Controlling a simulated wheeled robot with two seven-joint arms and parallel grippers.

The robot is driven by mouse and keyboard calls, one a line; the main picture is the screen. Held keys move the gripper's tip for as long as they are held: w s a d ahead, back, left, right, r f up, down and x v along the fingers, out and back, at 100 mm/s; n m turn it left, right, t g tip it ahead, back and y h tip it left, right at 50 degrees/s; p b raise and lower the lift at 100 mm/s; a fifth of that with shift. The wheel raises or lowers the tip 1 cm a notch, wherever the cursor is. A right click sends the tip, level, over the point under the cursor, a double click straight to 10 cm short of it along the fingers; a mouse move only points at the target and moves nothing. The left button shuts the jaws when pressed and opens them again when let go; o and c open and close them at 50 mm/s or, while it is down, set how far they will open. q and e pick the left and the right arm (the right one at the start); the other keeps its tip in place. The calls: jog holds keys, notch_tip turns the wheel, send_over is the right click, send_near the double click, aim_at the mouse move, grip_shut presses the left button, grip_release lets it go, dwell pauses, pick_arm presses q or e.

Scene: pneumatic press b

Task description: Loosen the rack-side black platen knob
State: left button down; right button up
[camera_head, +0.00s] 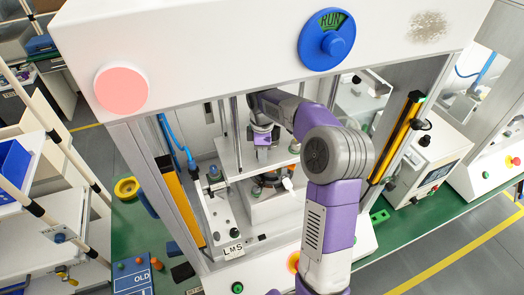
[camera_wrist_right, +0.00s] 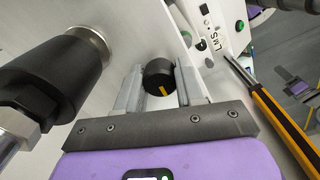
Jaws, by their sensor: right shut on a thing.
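My right arm reaches into the press from the front. In the head view its gripper (camera_head: 262,152) is small and partly covered, over the light platen (camera_head: 233,158). In the right wrist view the gripper (camera_wrist_right: 159,88) has its two grey fingers on either side of a black knob (camera_wrist_right: 158,73) with a yellow pointer line. It is shut on the knob. The knob sits against the pale platen face (camera_wrist_right: 125,35). I cannot make out the knob in the head view. My left gripper is not in view.
A thick black cylinder with a metal fitting (camera_wrist_right: 55,75) stands close left of the fingers in the wrist view. Yellow-black light curtains (camera_head: 403,130) flank the press opening. A white rack (camera_head: 50,190) with a blue bin stands at the left.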

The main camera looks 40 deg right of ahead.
jog(key=shift+s+f+n, duration=0.1)
jog(key=shift+f+n, duration=0.1)
jog(key=shift+n, duration=0.5)
jog(key=o, duration=1)
jog(key=shift+d, duration=0.1)
jog(key=shift+o, duration=0.2)
jog(key=shift+r, duration=0.1)
jog(key=shift+r, duration=0.35)
notch_tip(320, 180, up, 7)
jog(key=shift+f, duration=0.1)
